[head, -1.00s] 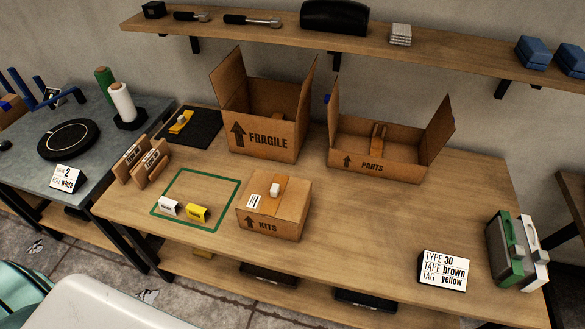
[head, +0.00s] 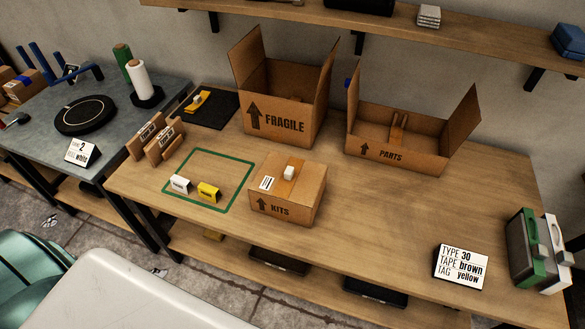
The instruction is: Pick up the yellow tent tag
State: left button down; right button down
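The yellow tent tag (head: 209,192) stands on the wooden table (head: 390,220) inside a green outlined rectangle (head: 246,167), near its front edge. A white tent tag (head: 181,184) stands just left of it, also by the outline's front edge. The closed KITS box (head: 288,190) stands close to the right of the yellow tag, with a small white item on top. Neither of my grippers shows in the head view.
Open FRAGILE (head: 284,122) and PARTS (head: 395,153) boxes stand at the back. A sign (head: 460,267) reading type 30, tape brown, tag yellow stands at front right, beside green and white dispensers (head: 531,248). A pale surface (head: 130,290) fills the front left. The table's middle right is clear.

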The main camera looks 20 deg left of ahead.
aim_at(206, 191)
jog(key=z, duration=1)
jog(key=u, duration=2.55)
